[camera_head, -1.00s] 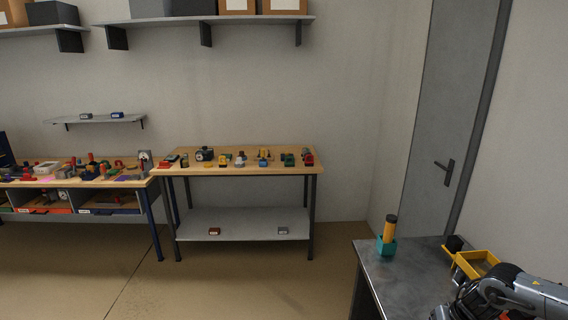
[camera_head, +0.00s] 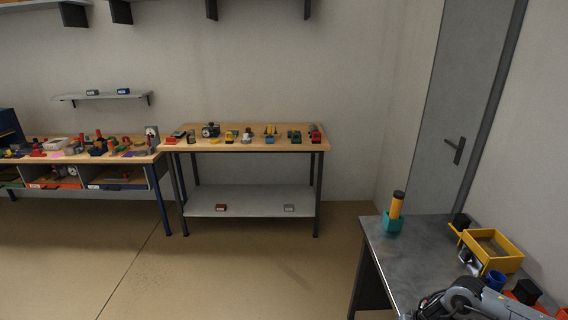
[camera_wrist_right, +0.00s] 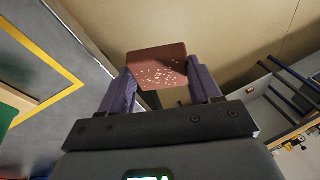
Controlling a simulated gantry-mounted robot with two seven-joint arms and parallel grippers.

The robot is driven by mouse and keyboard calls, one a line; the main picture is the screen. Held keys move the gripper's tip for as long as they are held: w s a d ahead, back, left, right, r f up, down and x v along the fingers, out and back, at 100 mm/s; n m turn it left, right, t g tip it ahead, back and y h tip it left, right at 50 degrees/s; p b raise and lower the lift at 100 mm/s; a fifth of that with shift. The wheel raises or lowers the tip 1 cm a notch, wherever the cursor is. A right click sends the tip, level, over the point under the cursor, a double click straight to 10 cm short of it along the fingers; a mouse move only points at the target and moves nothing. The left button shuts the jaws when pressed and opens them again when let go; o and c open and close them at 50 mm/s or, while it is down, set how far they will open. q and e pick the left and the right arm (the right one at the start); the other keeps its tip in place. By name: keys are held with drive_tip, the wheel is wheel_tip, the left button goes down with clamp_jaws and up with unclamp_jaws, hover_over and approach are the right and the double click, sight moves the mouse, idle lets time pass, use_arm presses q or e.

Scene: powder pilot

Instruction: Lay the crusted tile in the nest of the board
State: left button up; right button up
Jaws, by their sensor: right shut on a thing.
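My right gripper (camera_wrist_right: 160,88) is shut on a reddish-brown square tile (camera_wrist_right: 157,60), with one dark purple finger on each side. Pale white flecks of crust are scattered over the face of the tile. In the head view my right arm comes in at the lower right corner, and the tile does not show clearly there. I cannot make out the board or its nest in either view. My left gripper is not in view.
A grey-topped table (camera_head: 408,255) at the right bears a teal holder (camera_head: 392,222) with a yellow-orange cylinder, a yellow bin (camera_head: 492,250) and a blue cup (camera_head: 495,281). A wooden-topped bench (camera_head: 240,147) with several small objects stands at the back wall. Open floor lies between.

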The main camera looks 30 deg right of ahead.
drive_tip(key=w+a+r+n+g+y+b, duration=0.15)
drive_tip(key=w+a+n, duration=0.35)
drive_tip(key=a, duration=1)
drive_tip(key=w+a+r+n+y+b, duration=0.1)
drive_tip(key=w+a+n+b, duration=0.2)
drive_tip(key=w+a, duration=0.75)
drive_tip(key=s+a+r+p, duration=0.1)
drive_tip(key=s+r+p, duration=0.3)
drive_tip(key=r+p, duration=0.7)
drive_tip(key=s+a+r+p, duration=0.1)
drive_tip(key=s+r+p, duration=0.3)
drive_tip(key=r+p, duration=0.8)
drive_tip(key=s+a+r+p, duration=0.1)
drive_tip(key=s+r+p, duration=0.3)
drive_tip(key=r+p, duration=0.7)
drive_tip(key=p, duration=0.4)
drive_tip(key=shift+a+r, duration=0.2)
drive_tip(key=shift+a, duration=0.05)
drive_tip(key=shift+h, duration=0.25)
drive_tip(key=shift+s, duration=0.1)
